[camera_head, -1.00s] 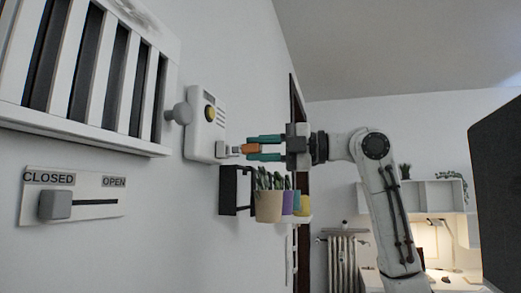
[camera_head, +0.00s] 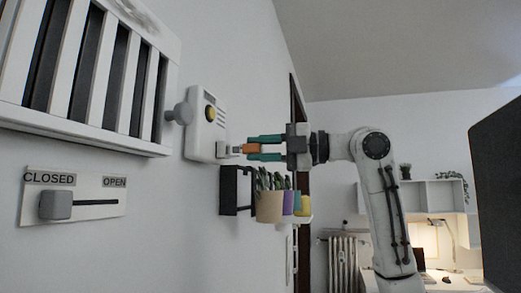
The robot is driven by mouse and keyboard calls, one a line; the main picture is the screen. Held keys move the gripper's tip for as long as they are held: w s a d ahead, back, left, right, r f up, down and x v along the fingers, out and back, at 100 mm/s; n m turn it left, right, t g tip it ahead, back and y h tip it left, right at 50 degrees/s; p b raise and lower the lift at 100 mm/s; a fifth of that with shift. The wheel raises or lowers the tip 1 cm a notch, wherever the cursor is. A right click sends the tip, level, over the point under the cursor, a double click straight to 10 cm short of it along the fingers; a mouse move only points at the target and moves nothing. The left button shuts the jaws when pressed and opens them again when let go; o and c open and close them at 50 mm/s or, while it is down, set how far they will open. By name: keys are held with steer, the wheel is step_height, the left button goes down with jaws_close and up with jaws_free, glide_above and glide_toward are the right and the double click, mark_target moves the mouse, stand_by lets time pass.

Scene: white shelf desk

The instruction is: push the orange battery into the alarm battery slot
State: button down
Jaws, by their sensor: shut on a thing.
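The alarm (camera_head: 203,128) is a white box on the left wall with a yellow round button and dark slits on its front. A small light-grey block (camera_head: 223,149) sticks out at its lower right side, where the battery's tip meets it. My gripper (camera_head: 265,148), with green fingers, points left and is shut on the orange battery (camera_head: 250,148). The battery lies level, with its pale left end at or close to the block. I cannot tell how far that end is inside, as the slot itself is hidden.
A grey knob (camera_head: 181,113) stands out left of the alarm. A black bracket (camera_head: 234,190) and a shelf with several coloured plant pots (camera_head: 270,206) sit just below my gripper. A slider panel (camera_head: 72,196) marked CLOSED and OPEN is at lower left. Free air lies above my gripper.

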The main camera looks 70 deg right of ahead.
steer(key=shift+x, duration=0.8)
steer(key=shift+s+d, duration=0.1)
stand_by(0.4)
steer(key=shift+s, duration=0.3)
steer(key=shift+w, duration=0.25)
stand_by(2.1)
steer(key=shift+s+d, duration=0.1)
steer(key=shift+s, duration=0.2)
stand_by(0.5)
steer(key=shift+w, duration=0.45)
stand_by(1.1)
steer(key=shift+s, duration=0.45)
stand_by(0.4)
steer(key=shift+f, duration=0.1)
stand_by(0.7)
